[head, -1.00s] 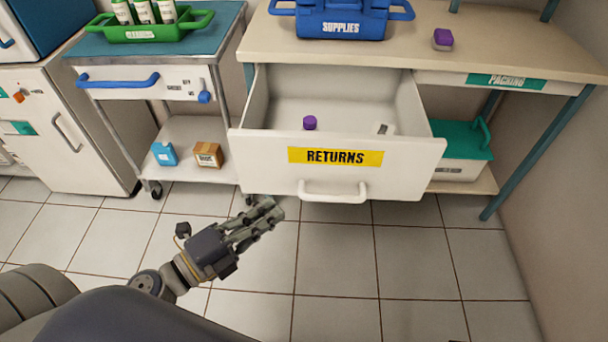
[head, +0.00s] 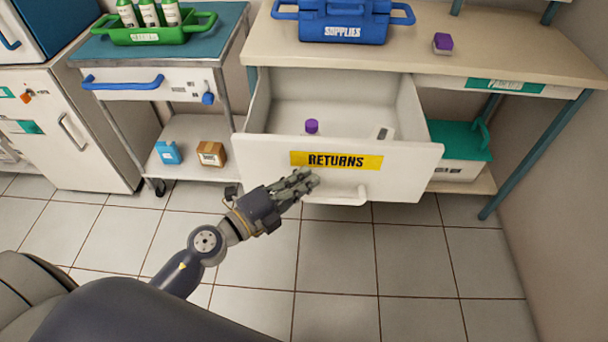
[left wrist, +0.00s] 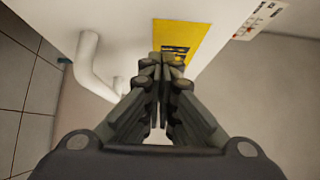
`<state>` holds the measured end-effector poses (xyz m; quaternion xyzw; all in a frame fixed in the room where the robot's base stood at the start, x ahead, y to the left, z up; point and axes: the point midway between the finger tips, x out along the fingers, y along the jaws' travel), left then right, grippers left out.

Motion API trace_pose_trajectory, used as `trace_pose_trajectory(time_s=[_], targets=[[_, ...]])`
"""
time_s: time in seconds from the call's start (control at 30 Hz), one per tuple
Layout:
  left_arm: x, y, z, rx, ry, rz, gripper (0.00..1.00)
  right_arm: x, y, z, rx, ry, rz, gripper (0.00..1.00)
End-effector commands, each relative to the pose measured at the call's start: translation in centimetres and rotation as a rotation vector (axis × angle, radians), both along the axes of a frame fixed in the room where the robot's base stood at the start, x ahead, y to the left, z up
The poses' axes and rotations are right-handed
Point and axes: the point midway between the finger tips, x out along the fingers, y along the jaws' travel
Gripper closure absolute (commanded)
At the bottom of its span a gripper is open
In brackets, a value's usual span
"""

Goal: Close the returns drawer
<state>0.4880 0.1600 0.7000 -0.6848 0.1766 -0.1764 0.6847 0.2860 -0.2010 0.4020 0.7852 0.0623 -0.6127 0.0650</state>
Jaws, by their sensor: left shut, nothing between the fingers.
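The returns drawer (head: 408,160) stands open under the bench top, with a yellow RETURNS label (head: 336,160) and a white bar handle (head: 345,198) on its front. My left gripper (head: 312,177) is shut and empty, at the drawer front just below the label's left part. In the left wrist view, the closed fingertips (left wrist: 161,60) overlap the yellow label (left wrist: 200,42), and the handle (left wrist: 92,68) is at the left. I cannot tell whether the fingertips touch the front. My right gripper is not in view.
A blue SUPPLIES carrier (head: 342,27) and a purple-topped item (head: 443,43) stand on the bench top (head: 530,60). A trolley with a green carrier (head: 155,37) stands to the left. A teal-lidded box (head: 455,140) is on the lower shelf. The floor in front is clear.

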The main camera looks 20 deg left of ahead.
Motion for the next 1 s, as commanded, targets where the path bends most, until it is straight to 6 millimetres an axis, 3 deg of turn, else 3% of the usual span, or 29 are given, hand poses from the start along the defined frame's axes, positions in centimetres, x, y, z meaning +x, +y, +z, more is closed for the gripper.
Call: trace_pose_trajectory(time_s=[0.67, 0.83, 1.0], targets=[[1.2, 0.4, 0.0, 0.000, 0.000, 0.000, 1.00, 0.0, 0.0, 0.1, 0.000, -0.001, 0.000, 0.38], [2.8, 0.8, 0.2, 0.001, -0.003, 0.000, 1.00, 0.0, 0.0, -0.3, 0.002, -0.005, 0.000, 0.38], [5.4, 1.6, 0.2, 0.001, -0.002, 0.001, 1.00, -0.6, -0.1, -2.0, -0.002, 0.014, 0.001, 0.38]])
